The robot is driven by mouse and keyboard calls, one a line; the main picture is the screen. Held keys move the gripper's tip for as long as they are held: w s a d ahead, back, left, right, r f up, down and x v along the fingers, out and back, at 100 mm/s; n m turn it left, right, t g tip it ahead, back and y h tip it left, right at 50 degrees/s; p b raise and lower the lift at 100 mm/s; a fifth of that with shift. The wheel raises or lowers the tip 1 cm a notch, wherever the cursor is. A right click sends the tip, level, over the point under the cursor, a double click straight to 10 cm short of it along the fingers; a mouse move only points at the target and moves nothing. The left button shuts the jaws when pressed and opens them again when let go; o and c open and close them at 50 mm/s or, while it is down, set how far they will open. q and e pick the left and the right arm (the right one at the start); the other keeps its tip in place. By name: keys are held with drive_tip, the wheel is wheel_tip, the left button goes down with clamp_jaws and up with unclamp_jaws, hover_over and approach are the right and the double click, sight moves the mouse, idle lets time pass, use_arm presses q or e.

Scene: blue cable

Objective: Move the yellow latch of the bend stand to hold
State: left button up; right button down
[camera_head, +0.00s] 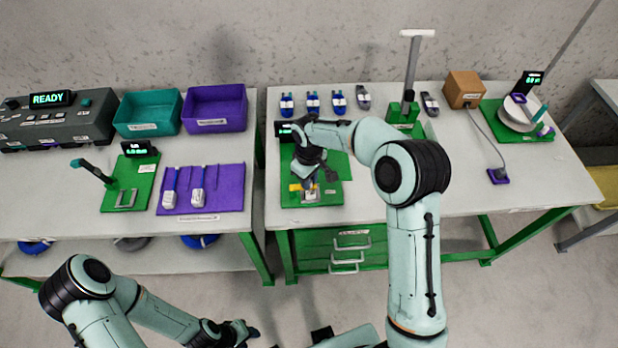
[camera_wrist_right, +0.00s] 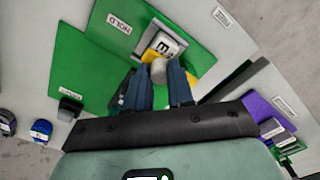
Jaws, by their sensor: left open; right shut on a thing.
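The bend stand is a green board (camera_head: 330,197) on the right-hand table, with a grey metal block (camera_head: 311,197) near its front. The yellow latch (camera_head: 295,187) shows at the block's left side in the head view. In the right wrist view, the yellow latch (camera_wrist_right: 150,57) lies beside the pale block (camera_wrist_right: 166,42), with a light rounded knob (camera_wrist_right: 158,71) at my fingertips. My right gripper (camera_wrist_right: 160,75) is shut on the latch by this knob; the fingers partly hide it. My left gripper (camera_head: 246,333) is open and empty, low in front of the tables.
A HOLD label (camera_wrist_right: 119,22) is on the green board. A tall lever stand (camera_head: 403,112) and a cardboard box (camera_head: 463,89) are to the right. A purple tray (camera_head: 230,180) lies on the left table.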

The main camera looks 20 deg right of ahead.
idle(0.3)
drive_tip(key=c, duration=1)
unclamp_jaws()
drive_tip(key=shift+o, duration=0.2)
use_arm(q)
drive_tip(key=shift+w+r+p, duration=0.55)
drive_tip(key=shift+w+r, duration=0.1)
drive_tip(key=shift+r, duration=0.1)
use_arm(e)
wheel_tip(320, 180, up, 14)
drive_tip(key=shift+f, duration=0.25)
